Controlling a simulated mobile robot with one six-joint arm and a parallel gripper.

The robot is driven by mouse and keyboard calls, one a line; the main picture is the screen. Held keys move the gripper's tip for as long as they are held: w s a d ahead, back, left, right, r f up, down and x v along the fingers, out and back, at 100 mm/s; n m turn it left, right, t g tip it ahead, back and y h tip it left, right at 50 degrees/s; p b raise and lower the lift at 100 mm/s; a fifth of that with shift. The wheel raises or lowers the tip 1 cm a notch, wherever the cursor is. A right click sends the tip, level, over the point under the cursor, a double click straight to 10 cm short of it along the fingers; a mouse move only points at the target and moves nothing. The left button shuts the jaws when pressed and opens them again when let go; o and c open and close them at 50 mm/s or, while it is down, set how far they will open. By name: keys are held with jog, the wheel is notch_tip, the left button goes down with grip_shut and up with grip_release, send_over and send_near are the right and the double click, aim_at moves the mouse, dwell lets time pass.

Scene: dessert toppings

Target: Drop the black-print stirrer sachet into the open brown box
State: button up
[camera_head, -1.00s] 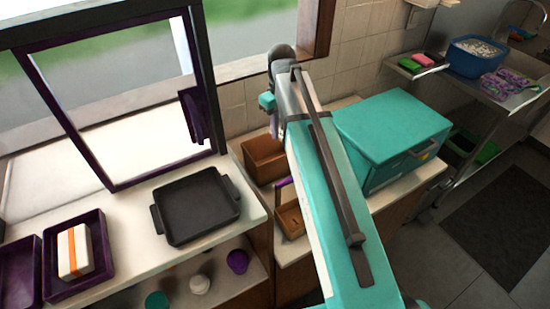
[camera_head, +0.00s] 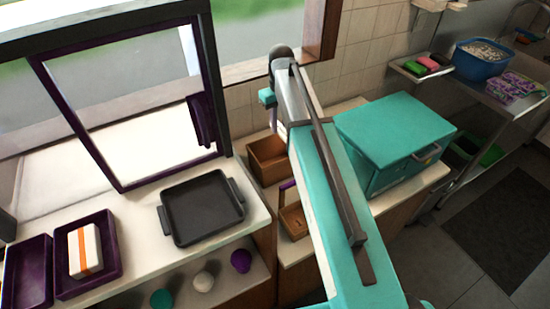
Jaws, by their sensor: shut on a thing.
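The open brown box (camera_head: 257,168) stands on the counter below the window, left of the teal cabinet, its top open. My gripper (camera_head: 274,122) hangs at the far end of my teal arm, over or just behind the back of this box. Only a small part of it shows; the arm's end hides the rest. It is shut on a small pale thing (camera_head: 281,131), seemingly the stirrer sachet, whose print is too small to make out. The inside of the box is partly hidden by my arm.
A smaller brown container (camera_head: 294,222) with a purple edge stands in front of the box, partly behind my arm. A teal cabinet (camera_head: 395,130) is to the right. A black tray (camera_head: 202,210) and purple trays (camera_head: 65,290) lie on the left counter.

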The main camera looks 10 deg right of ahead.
jog(key=shift+w+f, duration=0.1)
jog(key=shift+w, duration=0.2)
jog(key=shift+f, duration=0.2)
jog(key=shift+f+b, duration=1.85)
jog(key=shift+f, duration=0.95)
jog(key=o, duration=1.1)
jog(key=shift+r, duration=0.1)
jog(key=shift+r+p, duration=4.3)
jog(key=shift+r, duration=2.5)
